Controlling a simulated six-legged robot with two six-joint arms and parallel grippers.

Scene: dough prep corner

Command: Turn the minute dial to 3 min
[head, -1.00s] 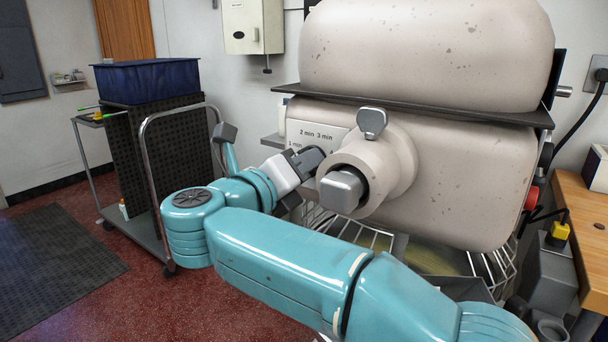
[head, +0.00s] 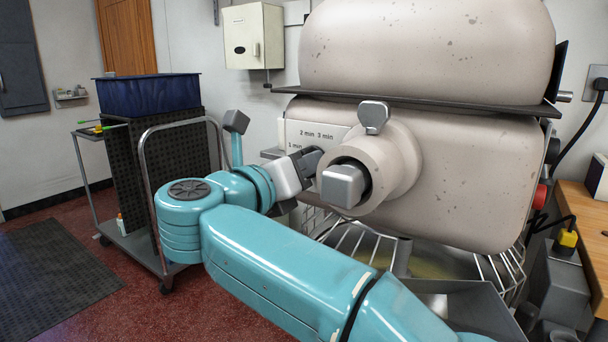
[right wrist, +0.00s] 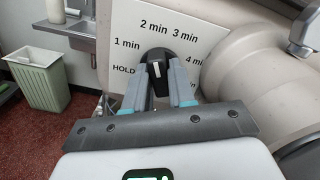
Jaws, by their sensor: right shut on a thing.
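The minute dial (right wrist: 157,66) is a black knob with a light mark on its face, in the right wrist view. It sits on a white plate (right wrist: 118,66) lettered HOLD, 1 min, 2 min, 3 min and 4 min. The mark looks roughly upright, but I cannot tell exactly which label it points at. My right gripper (right wrist: 161,82) is shut on the dial, one finger on each side. In the head view, my right gripper (head: 306,162) is at the plate's lower edge and hides most of the dial. My left gripper is not in view.
The mixer's grey hub (head: 345,184) juts out just right of my right gripper. A wire guard (head: 350,238) and a metal chute (head: 470,305) are below. A trolley with a blue bin (head: 148,96) stands left, and a wooden bench (head: 582,205) right.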

